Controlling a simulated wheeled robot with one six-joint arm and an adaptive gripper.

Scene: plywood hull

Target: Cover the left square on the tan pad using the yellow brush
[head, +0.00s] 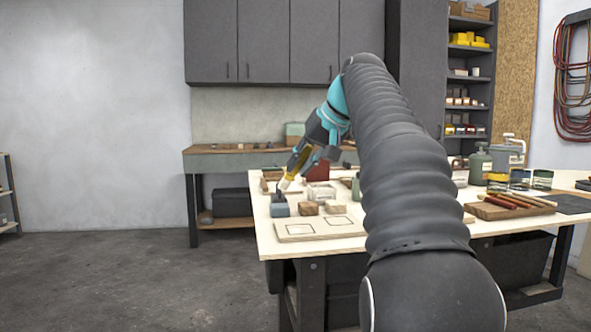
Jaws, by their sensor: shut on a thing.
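The tan pad (282,238) lies flat near the front left of the table, with two outlined squares on it. The left square (301,226) looks pale and bare inside; the right square (341,220) looks the same. My gripper (303,160) is shut on the yellow brush (297,166), above the table's left part and behind the pad. The brush is tilted, its pale lower end pointing down and left. That end is near a small blue-grey block-like thing (280,210) with a dark top; I cannot tell whether they touch.
A wooden board (509,208) with several sticks, bottles and jars are on the table's right. My arm hides the table's middle.

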